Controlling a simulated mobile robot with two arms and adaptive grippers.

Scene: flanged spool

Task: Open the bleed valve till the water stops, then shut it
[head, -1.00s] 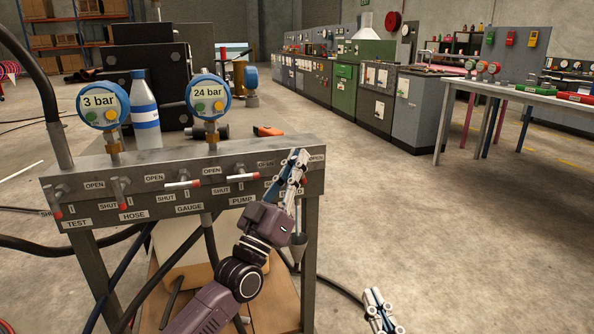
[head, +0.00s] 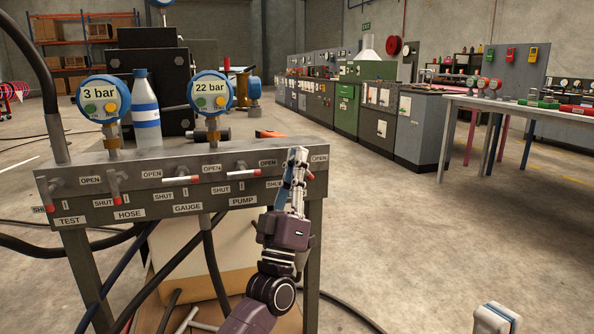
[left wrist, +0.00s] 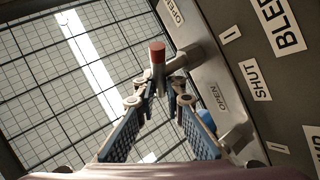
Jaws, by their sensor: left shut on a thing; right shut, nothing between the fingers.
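The bleed valve lever (left wrist: 157,55), grey with a red end, sits at the right end of the valve panel (head: 160,165), by the BLEED label (left wrist: 285,22). In the head view its red tip (head: 310,177) shows beside my left gripper (head: 297,165). That gripper is shut on the lever; its fingers also show in the left wrist view (left wrist: 160,92). My right gripper (head: 495,318) is shut and empty at the bottom right, mostly out of frame. The right gauge (head: 210,95) reads 22 bar; the left gauge (head: 103,99) reads 3 bar. I see no water; the bleed outlet is hidden.
Other red-tipped levers, including the pump lever (head: 238,173), stand left along the panel. A blue-and-white bottle (head: 146,110) stands behind it. Hoses hang below. A table (head: 520,107) is at the right. The floor between is clear.

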